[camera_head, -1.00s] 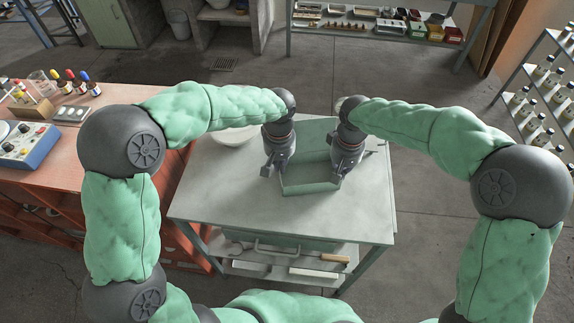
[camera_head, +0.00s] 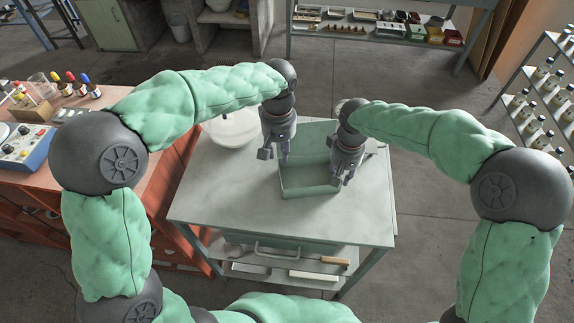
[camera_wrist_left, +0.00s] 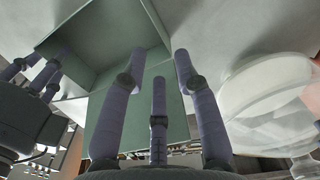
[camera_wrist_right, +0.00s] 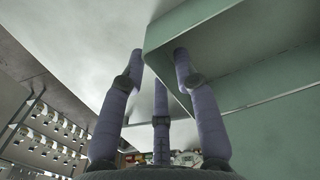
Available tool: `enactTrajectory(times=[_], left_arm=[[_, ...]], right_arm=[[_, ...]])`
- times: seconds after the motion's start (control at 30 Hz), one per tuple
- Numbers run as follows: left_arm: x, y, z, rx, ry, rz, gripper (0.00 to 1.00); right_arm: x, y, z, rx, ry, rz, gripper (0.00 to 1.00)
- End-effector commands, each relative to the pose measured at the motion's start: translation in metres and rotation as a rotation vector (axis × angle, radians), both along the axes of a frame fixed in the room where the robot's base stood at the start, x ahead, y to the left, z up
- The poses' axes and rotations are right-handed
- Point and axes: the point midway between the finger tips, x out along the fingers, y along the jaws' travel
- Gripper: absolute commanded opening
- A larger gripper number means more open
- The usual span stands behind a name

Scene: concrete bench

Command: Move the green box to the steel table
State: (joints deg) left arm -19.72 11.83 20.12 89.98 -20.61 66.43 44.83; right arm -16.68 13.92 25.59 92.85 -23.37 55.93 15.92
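The green box (camera_head: 310,190) is an open-topped tray standing on the grey steel table (camera_head: 225,190), toward its back right. My left gripper (camera_head: 274,157) is raised just left of the box, apart from it, with its fingers spread and empty. In the left wrist view the box (camera_wrist_left: 110,30) lies beyond those fingers. My right gripper (camera_head: 344,178) is at the box's right side. In the right wrist view its fingers (camera_wrist_right: 158,65) are spread, with one over the box's inside (camera_wrist_right: 250,90) and one outside; whether they touch the wall is unclear.
An orange-red bench (camera_head: 110,150) with bottles and a blue instrument adjoins on the left. The table's front is clear. Shelves (camera_head: 375,30) stand at the back, and a bottle rack (camera_head: 540,100) at right.

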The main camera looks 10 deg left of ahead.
Motion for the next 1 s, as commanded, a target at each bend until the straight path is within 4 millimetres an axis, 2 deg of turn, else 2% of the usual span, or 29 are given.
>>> enactTrajectory(times=[0.1,0.2,0.47,0.57,0.8,1.0], left_arm=[[0.000,-0.001,0.020,0.000,-0.002,-0.001,0.31],[0.000,0.000,0.031,0.000,-0.001,-0.001,0.31],[0.000,0.000,0.041,0.001,0.001,-0.001,0.31],[0.000,0.000,0.041,0.001,0.001,-0.001,0.31],[0.000,0.000,0.041,0.001,0.001,-0.001,0.31],[0.000,0.000,0.041,0.001,0.001,-0.001,0.31]], right_arm=[[0.000,0.000,0.000,0.000,0.000,0.000,0.31],[0.000,0.000,0.000,0.000,0.000,0.000,0.31],[0.001,0.000,0.008,0.001,-0.002,0.000,0.31],[0.001,0.000,0.021,0.001,-0.004,-0.001,0.31],[0.001,0.000,0.069,0.003,-0.006,-0.001,0.31],[0.001,0.000,0.102,0.001,-0.003,0.001,0.31]])
